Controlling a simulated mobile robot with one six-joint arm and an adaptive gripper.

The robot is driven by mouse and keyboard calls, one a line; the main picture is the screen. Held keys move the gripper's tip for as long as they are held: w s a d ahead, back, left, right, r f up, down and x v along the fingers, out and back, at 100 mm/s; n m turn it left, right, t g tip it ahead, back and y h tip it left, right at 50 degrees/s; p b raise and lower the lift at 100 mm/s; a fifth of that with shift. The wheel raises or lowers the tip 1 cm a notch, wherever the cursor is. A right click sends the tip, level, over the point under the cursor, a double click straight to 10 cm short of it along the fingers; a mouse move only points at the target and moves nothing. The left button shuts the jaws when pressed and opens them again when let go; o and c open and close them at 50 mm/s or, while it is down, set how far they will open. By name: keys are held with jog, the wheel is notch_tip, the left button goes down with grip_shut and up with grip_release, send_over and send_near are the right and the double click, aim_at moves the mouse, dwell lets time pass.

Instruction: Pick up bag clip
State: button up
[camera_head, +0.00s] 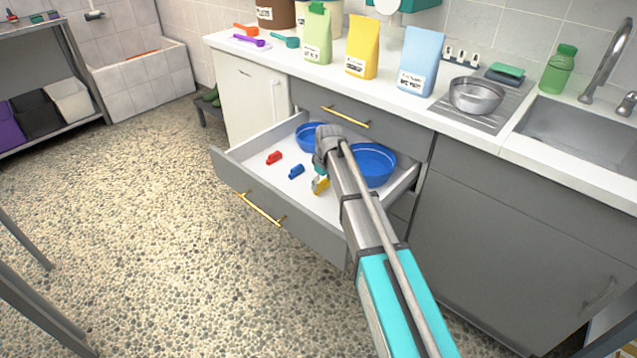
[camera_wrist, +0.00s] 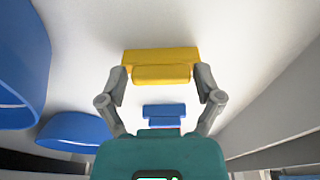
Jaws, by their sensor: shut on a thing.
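Three small bag clips show in the open drawer (camera_head: 236,180): a red one (camera_head: 274,157), a blue one (camera_head: 296,171) and a yellow one (camera_head: 320,185). My gripper (camera_wrist: 161,84) is shut on the yellow clip (camera_wrist: 160,56), with one finger at each end of it in the wrist view. In the head view my arm reaches down over the drawer and hides part of its inside. The blue clip (camera_wrist: 164,110) shows beyond the fingers in the wrist view, with a sliver of red behind it. I cannot tell whether the yellow clip touches the drawer floor.
Two blue bowls stand in the drawer, a larger one (camera_head: 372,168) right of my gripper and one (camera_head: 308,137) at the back. Drawer walls surround the clips. The counter above holds a green bag (camera_head: 318,40), a yellow bag (camera_head: 362,48), a blue bag (camera_head: 418,62) and scoops.

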jog(key=shift+r+p, duration=0.3)
jog(key=c, duration=0.4)
jog(key=shift+r+p, duration=0.2)
jog(key=shift+p, duration=0.1)
jog(key=shift+c, duration=0.6)
jog(key=shift+r+p, duration=0.7)
jog(key=s+r+p, duration=1)
jog(key=s, duration=0.4)
jog(key=shift+r, duration=0.2)
jog(key=shift+d+r+p, duration=0.15)
jog(key=shift+p, duration=0.15)
